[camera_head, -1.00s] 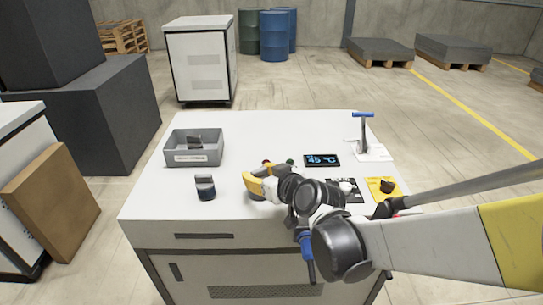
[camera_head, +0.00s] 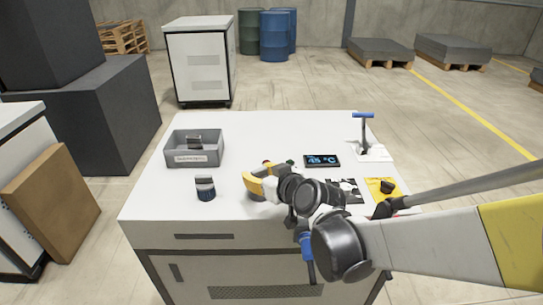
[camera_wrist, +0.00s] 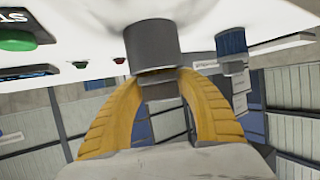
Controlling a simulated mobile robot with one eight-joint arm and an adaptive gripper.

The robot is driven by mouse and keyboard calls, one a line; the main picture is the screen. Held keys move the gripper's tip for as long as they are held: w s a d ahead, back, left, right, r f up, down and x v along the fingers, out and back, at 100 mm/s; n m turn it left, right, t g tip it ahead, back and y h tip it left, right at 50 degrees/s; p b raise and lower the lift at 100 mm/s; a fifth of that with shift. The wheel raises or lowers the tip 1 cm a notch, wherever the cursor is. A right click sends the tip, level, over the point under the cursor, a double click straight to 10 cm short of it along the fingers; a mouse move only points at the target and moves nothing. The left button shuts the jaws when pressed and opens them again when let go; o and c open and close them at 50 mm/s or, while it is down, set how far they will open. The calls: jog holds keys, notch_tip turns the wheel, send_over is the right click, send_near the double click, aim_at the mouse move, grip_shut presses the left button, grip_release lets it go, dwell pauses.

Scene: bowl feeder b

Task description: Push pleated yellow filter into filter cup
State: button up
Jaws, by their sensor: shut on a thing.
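My gripper (camera_wrist: 155,93) has two curved yellow fingers, also seen in the head view (camera_head: 252,187). They are shut on the narrow grey part of a grey cylindrical piece (camera_wrist: 151,42). The piece is at or just above the white tabletop; contact cannot be told. In the head view it is mostly hidden by the fingers. A round piece with a ribbed blue base, pale band and dark top (camera_head: 205,188) stands upright to the left, apart from my gripper; it also shows in the wrist view (camera_wrist: 231,42). No yellow pleated filter can be made out.
A grey bin (camera_head: 173,157) holding a dark piece is at the table's back left. A temperature display (camera_head: 321,161) and red and green buttons (camera_head: 290,162) lie behind my gripper. The left front is clear.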

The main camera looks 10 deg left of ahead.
jog(key=shift+f, duration=0.15)
dwell(0.4)
jog(key=shift+r+p, duration=1.95)
jog(key=shift+r, duration=0.6)
jog(key=shift+f+b, duration=1.9)
jog(key=shift+f, duration=0.6)
jog(key=o, duration=1.3)
jog(key=shift+o, duration=0.2)
jog(key=v, duration=1.2)
